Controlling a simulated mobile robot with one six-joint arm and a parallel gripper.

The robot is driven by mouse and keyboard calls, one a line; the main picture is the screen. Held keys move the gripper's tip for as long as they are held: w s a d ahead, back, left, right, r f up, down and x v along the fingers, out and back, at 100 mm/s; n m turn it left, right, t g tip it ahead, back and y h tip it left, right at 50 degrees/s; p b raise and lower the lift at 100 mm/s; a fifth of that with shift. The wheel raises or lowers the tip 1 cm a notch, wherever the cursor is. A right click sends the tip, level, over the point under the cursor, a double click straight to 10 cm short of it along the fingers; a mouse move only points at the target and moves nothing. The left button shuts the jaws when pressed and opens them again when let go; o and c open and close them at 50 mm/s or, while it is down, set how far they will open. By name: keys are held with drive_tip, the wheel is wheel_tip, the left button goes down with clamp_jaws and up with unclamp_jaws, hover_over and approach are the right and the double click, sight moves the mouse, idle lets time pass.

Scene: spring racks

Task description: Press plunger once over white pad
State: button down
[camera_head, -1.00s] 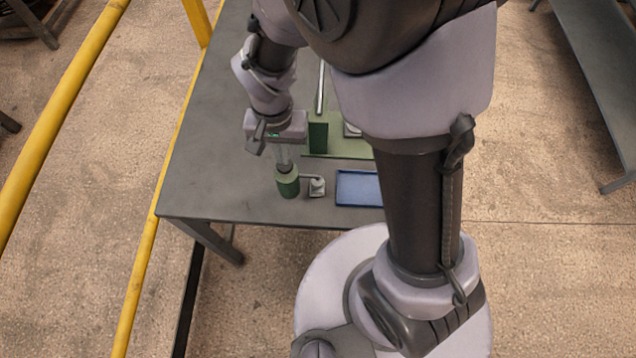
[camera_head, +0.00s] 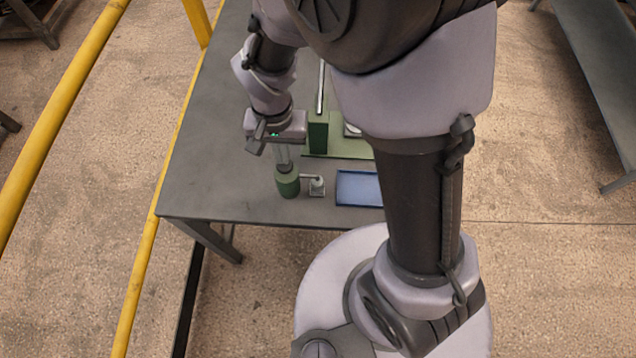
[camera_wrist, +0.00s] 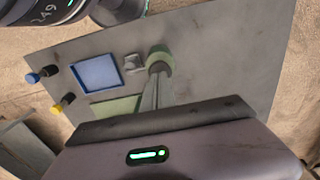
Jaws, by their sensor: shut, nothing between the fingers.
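A green cylindrical pump bottle (camera_head: 287,187) stands upright on the grey table, with a spout reaching right from its top. A small white pad (camera_head: 316,192) sits under the spout's end; it also shows in the wrist view (camera_wrist: 133,66). My gripper (camera_head: 284,166) is shut and empty, pointing down at the top of the bottle. In the wrist view the green bottle (camera_wrist: 160,54) shows at the fingertips (camera_wrist: 156,72), which cover the plunger. The fingertips look to be at or on the plunger; I cannot tell how far down it is.
A blue tray (camera_head: 358,188) lies right of the pad. A green stand with a post (camera_head: 318,135) is behind, close to my gripper. Black, blue and yellow knobs (camera_wrist: 58,107) show in the wrist view. The table's left part is clear; a yellow rail (camera_head: 62,105) runs beyond it.

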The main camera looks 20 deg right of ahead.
drive_tip(key=shift+f, duration=0.1)
drive_tip(key=shift+f+b, duration=1.45)
drive_tip(key=shift+f, duration=0.05)
drive_tip(key=shift+r, duration=0.1)
drive_tip(key=shift+r+p, duration=1.25)
drive_tip(key=shift+r, duration=0.25)
wheel_tip(320, 180, up, 6)
drive_tip(key=p, duration=0.4)
drive_tip(key=shift+p, duration=0.4)
